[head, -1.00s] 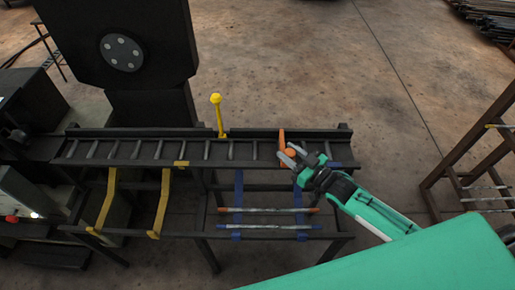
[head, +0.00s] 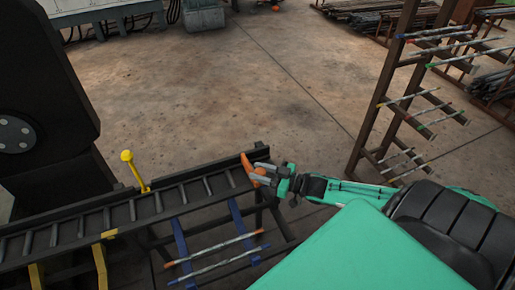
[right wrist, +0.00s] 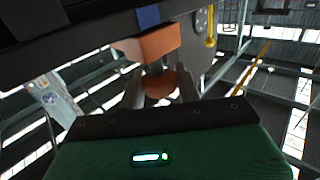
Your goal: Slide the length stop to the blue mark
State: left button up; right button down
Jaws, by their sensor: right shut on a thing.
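The orange length stop (head: 248,166) sits near the right end of the dark roller rail (head: 207,172). My right gripper (head: 268,173) is at its outer side, with its fingers around the stop's round orange knob. In the right wrist view, the fingers (right wrist: 160,88) close on the knob below the orange block of the stop (right wrist: 150,45). A blue mark (right wrist: 149,16) shows on the rail right behind the block there. The blue mark on the rail is hidden in the head view. My left gripper is out of view.
A yellow-knobbed lever (head: 128,157) stands behind the rail, and a yellow mark (head: 109,234) is on its front. Blue brackets (head: 180,240) hold rods below. A brown rack (head: 385,100) stands right. Open floor (head: 250,90) lies behind.

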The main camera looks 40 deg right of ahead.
jog(key=shift+d, duration=0.15)
jog(key=c, duration=1)
grip_release()
jog(key=shift+d, duration=0.1)
jog(key=shift+c, duration=0.2)
jog(key=shift+s, duration=0.15)
jog(key=shift+s+d, duration=0.15)
jog(key=shift+s, duration=0.05)
jog(key=v, duration=1.3)
